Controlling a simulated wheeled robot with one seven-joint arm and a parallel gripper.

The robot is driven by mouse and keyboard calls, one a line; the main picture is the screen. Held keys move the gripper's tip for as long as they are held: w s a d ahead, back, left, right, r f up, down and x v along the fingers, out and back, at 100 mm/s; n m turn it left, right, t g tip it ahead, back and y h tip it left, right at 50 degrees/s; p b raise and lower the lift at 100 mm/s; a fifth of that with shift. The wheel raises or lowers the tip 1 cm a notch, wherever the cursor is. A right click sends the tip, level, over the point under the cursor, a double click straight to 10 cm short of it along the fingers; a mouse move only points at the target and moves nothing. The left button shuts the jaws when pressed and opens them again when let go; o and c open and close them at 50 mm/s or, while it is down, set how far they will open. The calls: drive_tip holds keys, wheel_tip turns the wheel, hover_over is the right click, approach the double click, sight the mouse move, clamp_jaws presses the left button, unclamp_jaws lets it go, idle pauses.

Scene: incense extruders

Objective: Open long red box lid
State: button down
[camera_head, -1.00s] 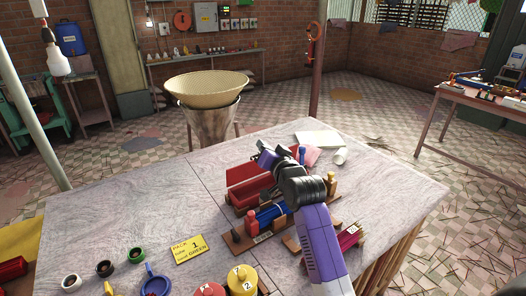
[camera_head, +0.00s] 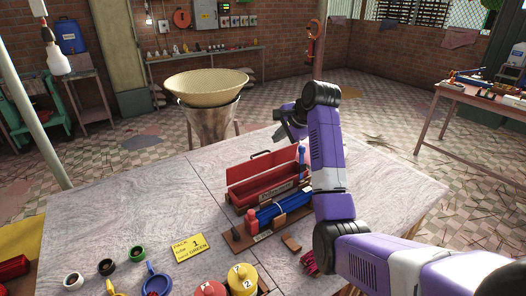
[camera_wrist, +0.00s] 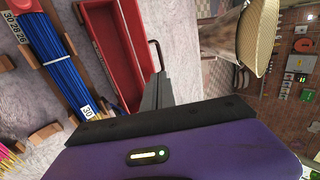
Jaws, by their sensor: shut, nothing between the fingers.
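The long red box (camera_head: 270,193) stands on the table, and its lid (camera_head: 262,170) is raised, leaning back behind the open trough. A dark handle (camera_head: 260,154) shows at the lid's top edge. In the wrist view the box's red trough (camera_wrist: 98,40) looks open and empty, with the lid (camera_wrist: 135,35) along its right side and the handle (camera_wrist: 157,52) beyond it. My gripper (camera_head: 284,132) is above and behind the lid's right end, apart from it. In the wrist view its shut fingers (camera_wrist: 157,85) are empty, beside the handle.
A wooden rack with blue incense bundles (camera_head: 278,210) stands just in front of the box. A yellow card (camera_head: 189,247) and round-lidded pots (camera_head: 242,278) lie nearer on the table. A woven basket (camera_head: 206,87) stands behind the table. The table's left half is mostly clear.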

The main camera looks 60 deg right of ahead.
sight(260, 153)
drive_tip(key=p+x, duration=0.2)
drive_tip(key=x, duration=1.1)
drive_tip(key=shift+w+d+f, duration=0.1)
drive_tip(key=shift+w+f, duration=0.05)
drive_tip(key=shift+w, duration=0.1)
drive_tip(key=shift+w, duration=0.1)
